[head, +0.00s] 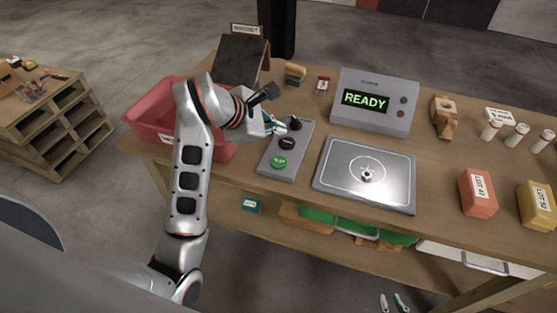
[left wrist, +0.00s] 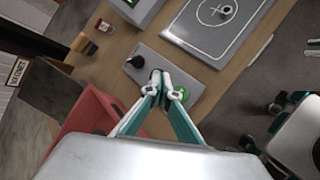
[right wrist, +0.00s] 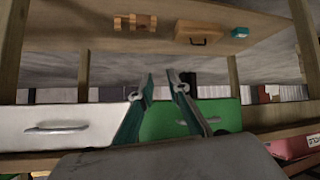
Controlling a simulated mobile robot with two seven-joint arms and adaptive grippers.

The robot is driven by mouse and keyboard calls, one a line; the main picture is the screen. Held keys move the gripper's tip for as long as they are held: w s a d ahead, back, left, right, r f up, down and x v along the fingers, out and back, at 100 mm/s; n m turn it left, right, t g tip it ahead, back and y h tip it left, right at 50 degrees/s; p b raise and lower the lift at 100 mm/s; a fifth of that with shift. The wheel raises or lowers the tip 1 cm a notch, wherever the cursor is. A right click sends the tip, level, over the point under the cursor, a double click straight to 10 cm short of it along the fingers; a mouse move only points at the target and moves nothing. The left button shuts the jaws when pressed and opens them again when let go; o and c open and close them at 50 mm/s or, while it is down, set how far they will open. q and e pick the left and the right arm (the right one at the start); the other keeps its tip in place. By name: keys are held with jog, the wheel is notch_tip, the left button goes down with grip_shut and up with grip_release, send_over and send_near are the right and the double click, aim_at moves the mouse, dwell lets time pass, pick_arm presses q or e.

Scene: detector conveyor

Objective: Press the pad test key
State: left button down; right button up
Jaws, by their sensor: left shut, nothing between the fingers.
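A grey key panel (head: 268,169) lies on the bench with a green key (head: 279,162) at the near end, a black key (head: 287,143) in the middle and a black knob (head: 295,124) at the far end. Their labels are too small to read. My left gripper (head: 283,126) is shut and empty at the panel's left side. In the left wrist view its tips (left wrist: 161,74) lie over the panel, between the knob (left wrist: 135,62) and the green key (left wrist: 183,95), hiding the middle key. Contact cannot be told. My right gripper (right wrist: 160,75) is open and empty, low before the bench.
A metal pad (head: 349,183) with a small object on it lies right of the panel. Behind stands a grey box reading READY (head: 367,99). A red bin (head: 160,123) is at the left under my arm. Red (head: 477,193) and yellow (head: 537,205) lot blocks stand right.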

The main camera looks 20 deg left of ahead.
aim_at(277, 163)
pick_arm(q)
jog(key=shift+f, duration=0.15)
pick_arm(e)
jog(key=shift+f, duration=0.1)
